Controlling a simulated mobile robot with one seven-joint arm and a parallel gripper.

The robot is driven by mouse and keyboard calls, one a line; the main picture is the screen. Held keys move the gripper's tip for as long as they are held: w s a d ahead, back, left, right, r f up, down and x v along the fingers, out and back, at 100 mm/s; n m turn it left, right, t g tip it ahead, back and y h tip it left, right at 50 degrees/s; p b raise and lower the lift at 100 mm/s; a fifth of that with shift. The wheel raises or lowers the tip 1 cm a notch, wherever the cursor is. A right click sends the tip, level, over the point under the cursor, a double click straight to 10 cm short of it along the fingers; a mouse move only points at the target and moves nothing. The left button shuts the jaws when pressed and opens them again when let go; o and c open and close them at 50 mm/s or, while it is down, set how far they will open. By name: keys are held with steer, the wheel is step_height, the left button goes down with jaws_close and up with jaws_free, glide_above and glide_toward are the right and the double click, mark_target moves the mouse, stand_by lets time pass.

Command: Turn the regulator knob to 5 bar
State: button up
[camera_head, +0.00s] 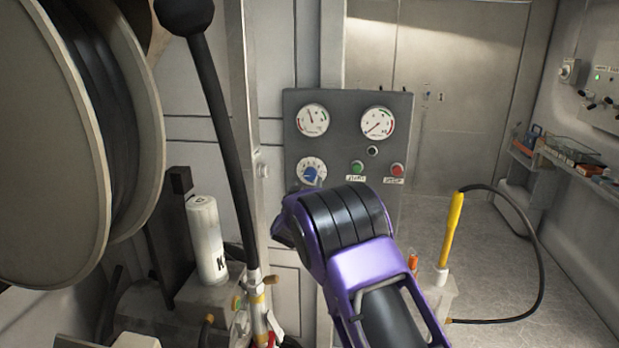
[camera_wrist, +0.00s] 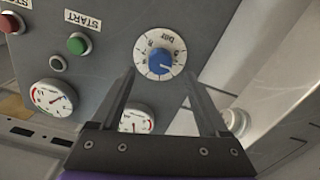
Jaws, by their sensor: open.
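The blue regulator knob (camera_head: 311,175) sits on a white scale dial at the lower left of the grey panel (camera_head: 340,105). In the wrist view the knob (camera_wrist: 159,62) shows upside down near the top middle, with its scale ring around it. The pointer's exact reading is too small to tell. My gripper (camera_wrist: 159,76) is open, its two fingers reaching toward the dial, one on either side of the knob in the picture. I see no contact; the remaining gap is unclear. In the head view my purple arm hides most of the gripper.
The panel also carries a left gauge (camera_head: 312,120), a right gauge (camera_head: 378,123), a small black fitting (camera_head: 372,151), a green START button (camera_head: 357,167) and a red STOP button (camera_head: 397,170).

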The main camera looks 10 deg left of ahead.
mark_target(310, 177)
steer(key=shift+w, duration=2.9)
jaws_close()
